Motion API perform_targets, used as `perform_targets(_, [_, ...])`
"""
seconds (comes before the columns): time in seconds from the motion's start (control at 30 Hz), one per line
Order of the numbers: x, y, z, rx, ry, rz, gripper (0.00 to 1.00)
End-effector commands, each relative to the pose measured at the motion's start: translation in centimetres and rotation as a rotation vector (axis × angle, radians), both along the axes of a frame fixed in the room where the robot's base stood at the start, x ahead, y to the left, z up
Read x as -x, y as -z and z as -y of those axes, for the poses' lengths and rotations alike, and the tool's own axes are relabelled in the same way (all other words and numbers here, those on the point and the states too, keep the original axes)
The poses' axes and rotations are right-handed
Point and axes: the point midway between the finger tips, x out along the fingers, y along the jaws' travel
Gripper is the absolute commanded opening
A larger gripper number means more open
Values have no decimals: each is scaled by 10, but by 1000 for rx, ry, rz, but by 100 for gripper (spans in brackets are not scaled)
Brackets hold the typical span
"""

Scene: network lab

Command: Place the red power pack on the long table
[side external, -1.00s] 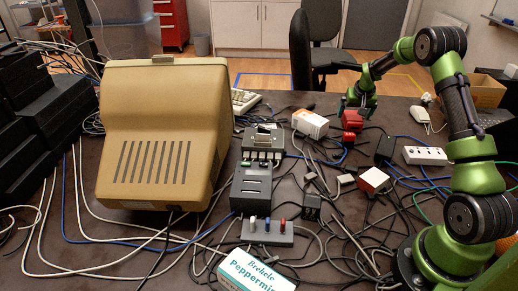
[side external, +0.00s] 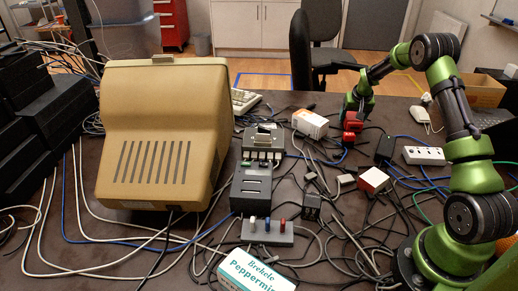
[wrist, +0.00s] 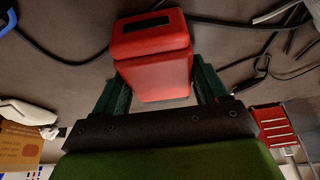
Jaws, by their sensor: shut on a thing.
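The red power pack (wrist: 152,58) is a boxy red block with a dark slot, seen between the green fingers of my gripper (wrist: 160,85) in the wrist view. My gripper is shut on it. In the side view the red power pack (side external: 353,124) is at the far end of my arm, below my gripper (side external: 354,113). The fingers hide part of it. The long dark table (side external: 215,262) lies beneath; I cannot tell whether the pack touches it.
Cables cover much of the table around the pack. An orange-and-white box (side external: 310,124) stands to its left. A black adapter (side external: 385,148) and a white power strip (side external: 424,156) lie to its right. A red-and-white box (side external: 373,180) is nearer the camera.

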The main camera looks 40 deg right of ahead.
Motion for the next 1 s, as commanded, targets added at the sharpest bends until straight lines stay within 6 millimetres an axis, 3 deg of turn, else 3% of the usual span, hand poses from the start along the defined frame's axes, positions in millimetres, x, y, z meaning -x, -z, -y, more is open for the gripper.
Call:
perform_targets(0.27, [-1,-15,1,5,-1,4,19])
perform_targets(0.5, [-2,-64,1,5,1,7,19])
perform_targets(1.0, [-1,-142,1,-21,0,-21,19])
